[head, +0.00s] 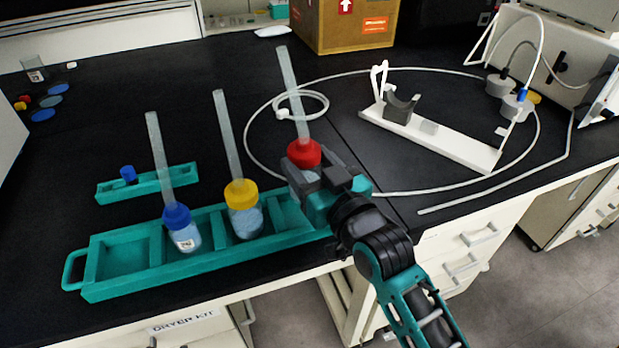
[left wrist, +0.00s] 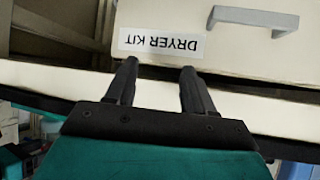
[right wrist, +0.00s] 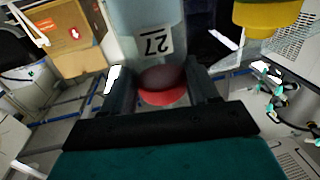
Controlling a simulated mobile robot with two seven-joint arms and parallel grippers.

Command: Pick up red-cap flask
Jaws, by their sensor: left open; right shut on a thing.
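The red-cap flask (head: 304,153) has a clear tube rising from its cap and stands nearly upright at the right end of the teal rack (head: 120,286). My right gripper (head: 318,178) is shut on it just below the cap. The gripper hides most of its body, so I cannot tell whether its base touches the rack. In the right wrist view, the red cap (right wrist: 163,88) and a body labelled 27 show between the fingers (right wrist: 163,92). My left gripper (left wrist: 158,85) is open and empty, facing a drawer front labelled DRYER KIT (left wrist: 160,42).
A blue-cap flask (head: 183,230) and a yellow-cap flask (head: 243,208) stand in the rack. A smaller teal holder (head: 150,187) lies behind. A white stand (head: 440,137), a looped hose (head: 250,150) and a cardboard box (head: 345,25) occupy the back and right.

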